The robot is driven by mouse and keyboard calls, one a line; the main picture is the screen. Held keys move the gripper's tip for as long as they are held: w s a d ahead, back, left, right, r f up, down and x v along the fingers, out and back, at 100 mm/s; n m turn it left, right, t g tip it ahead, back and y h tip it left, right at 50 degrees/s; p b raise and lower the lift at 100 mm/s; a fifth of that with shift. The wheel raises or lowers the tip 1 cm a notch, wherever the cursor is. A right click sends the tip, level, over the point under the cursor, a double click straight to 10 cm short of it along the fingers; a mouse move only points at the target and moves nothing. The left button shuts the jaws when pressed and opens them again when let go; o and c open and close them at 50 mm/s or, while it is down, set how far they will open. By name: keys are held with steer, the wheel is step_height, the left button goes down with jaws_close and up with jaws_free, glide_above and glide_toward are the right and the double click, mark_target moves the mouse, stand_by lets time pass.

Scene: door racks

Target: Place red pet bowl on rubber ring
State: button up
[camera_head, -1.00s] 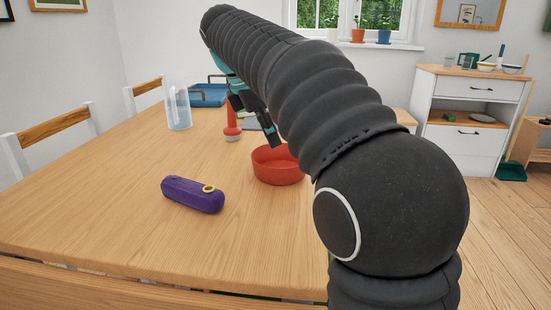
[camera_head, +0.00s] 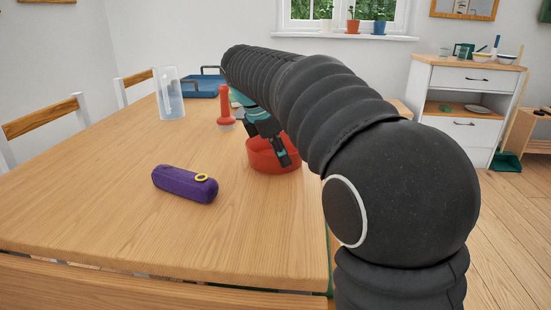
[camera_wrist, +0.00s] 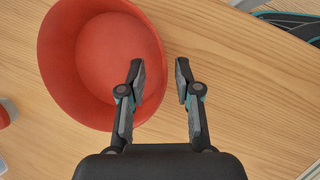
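The red pet bowl (camera_head: 272,162) stands upright on the wooden table, partly hidden by my gripper (camera_head: 270,148). In the wrist view the bowl (camera_wrist: 88,65) fills the upper left. My gripper (camera_wrist: 160,75) is open there, with the left finger over the inside of the bowl and the right finger outside it. The bowl's right rim runs between the fingers with gaps visible. A small yellow ring (camera_head: 202,178), which may be the rubber ring, lies on top of a purple case (camera_head: 183,184) left of the bowl.
A red-topped object (camera_head: 226,108) stands behind the bowl. A clear pitcher (camera_head: 170,95) and a blue tray (camera_head: 205,87) stand further back. Chairs line the left side. The table (camera_head: 130,230) is clear around the purple case and in front.

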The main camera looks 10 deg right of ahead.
steer(key=shift+x, duration=1.35)
jaws_close()
